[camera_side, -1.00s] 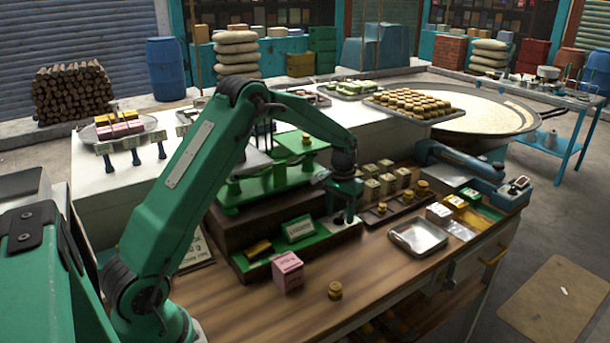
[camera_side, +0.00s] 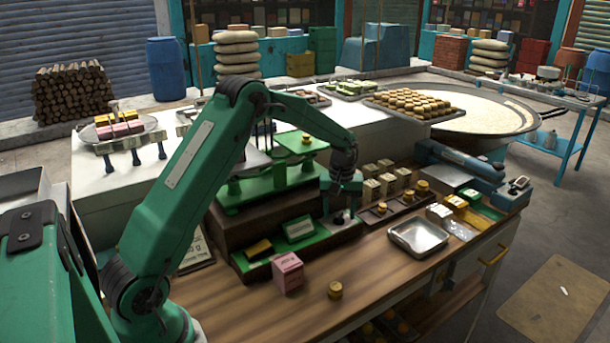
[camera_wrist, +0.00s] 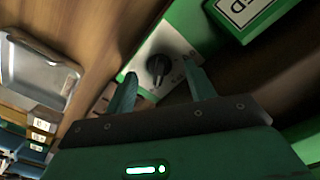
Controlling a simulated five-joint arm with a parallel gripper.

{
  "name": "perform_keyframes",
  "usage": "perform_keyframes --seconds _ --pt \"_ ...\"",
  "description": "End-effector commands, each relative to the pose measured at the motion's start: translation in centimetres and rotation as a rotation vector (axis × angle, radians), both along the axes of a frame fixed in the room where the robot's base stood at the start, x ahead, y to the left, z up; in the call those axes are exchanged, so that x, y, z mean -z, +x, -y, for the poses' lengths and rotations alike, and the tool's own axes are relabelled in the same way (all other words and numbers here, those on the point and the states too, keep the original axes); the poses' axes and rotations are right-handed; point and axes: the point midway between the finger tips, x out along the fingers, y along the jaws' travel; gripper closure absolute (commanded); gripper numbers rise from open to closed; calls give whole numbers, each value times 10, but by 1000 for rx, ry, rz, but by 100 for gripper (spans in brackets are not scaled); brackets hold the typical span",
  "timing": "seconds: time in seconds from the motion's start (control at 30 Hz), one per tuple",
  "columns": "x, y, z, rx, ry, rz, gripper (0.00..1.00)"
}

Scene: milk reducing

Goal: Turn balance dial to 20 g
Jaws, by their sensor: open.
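The balance dial is a dark knob (camera_wrist: 158,68) on a pale plate at the end of the green balance base. In the wrist view it sits between and just beyond the tips of my gripper (camera_wrist: 158,85), whose two green fingers are apart. In the side view the dial (camera_side: 340,217) shows just below my gripper (camera_side: 340,208), which points down over it. The dial's scale marks are too small to read. The green balance (camera_side: 265,187) stands on a dark stepped base, with a brass weight on its right pan.
A pink box (camera_side: 287,272) and a brass weight (camera_side: 335,290) stand on the wooden counter in front. A metal tray (camera_side: 418,236) lies to the right of the dial. Several boxes and brass weights stand in a rack behind it. The front counter is mostly clear.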

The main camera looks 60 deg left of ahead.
Motion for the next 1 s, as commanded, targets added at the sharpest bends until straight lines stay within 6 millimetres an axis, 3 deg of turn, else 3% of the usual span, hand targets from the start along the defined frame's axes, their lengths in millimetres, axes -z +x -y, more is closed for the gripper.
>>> perform_keyframes --seconds 0.17,0.7,1.0 --pt "0 0 0 -118 0 0 45" --pt "-79 0 0 -110 1 3 45" --pt "-107 -16 16 -31 9 39 45"
